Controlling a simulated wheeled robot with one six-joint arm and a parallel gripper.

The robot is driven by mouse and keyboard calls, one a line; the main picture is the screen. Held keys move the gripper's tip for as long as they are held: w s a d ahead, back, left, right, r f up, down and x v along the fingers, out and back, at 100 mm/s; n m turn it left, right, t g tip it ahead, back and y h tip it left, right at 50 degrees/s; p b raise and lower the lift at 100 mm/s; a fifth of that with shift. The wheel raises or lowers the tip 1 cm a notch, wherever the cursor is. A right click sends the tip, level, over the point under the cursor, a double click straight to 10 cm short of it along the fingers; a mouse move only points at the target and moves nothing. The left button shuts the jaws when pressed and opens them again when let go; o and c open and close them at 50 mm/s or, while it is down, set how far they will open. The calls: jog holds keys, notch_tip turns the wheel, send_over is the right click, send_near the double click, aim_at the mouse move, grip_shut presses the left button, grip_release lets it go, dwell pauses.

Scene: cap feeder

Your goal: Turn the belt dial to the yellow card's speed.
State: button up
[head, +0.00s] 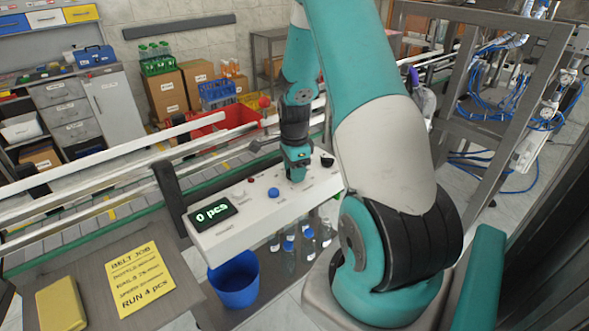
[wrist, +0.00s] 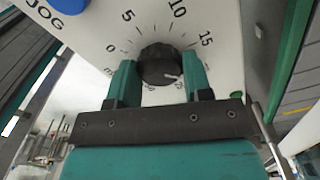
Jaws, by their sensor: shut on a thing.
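The black belt dial (wrist: 160,64) sits on the white control panel (head: 265,208), with 0, 5, 10 and 15 readable around its upper side in the wrist view. The lower part of the scale is partly hidden by my fingers. The dial's white mark points to the lower right, past 15; its exact value is unclear. My gripper (wrist: 159,78) is shut on the dial, one finger on each side. In the head view my gripper (head: 297,176) reaches down onto the panel. The yellow card (head: 141,279) reads "BELT JOB" and "RUN 4 pcs"; its smaller lines, including the speed, are too blurred to read.
The panel's display (head: 213,213) shows 0 pcs. A blue button (head: 273,192) is beside my gripper, and a black knob (head: 327,160) is further right. A blue bin (head: 234,282) and bottles stand below. The conveyor runs behind the panel.

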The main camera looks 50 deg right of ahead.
jog(key=shift+r, duration=0.1)
jog(key=o, duration=0.9)
notch_tip(320, 180, up, 17)
jog(key=shift+r+b, duration=0.15)
jog(key=shift+b, duration=0.9)
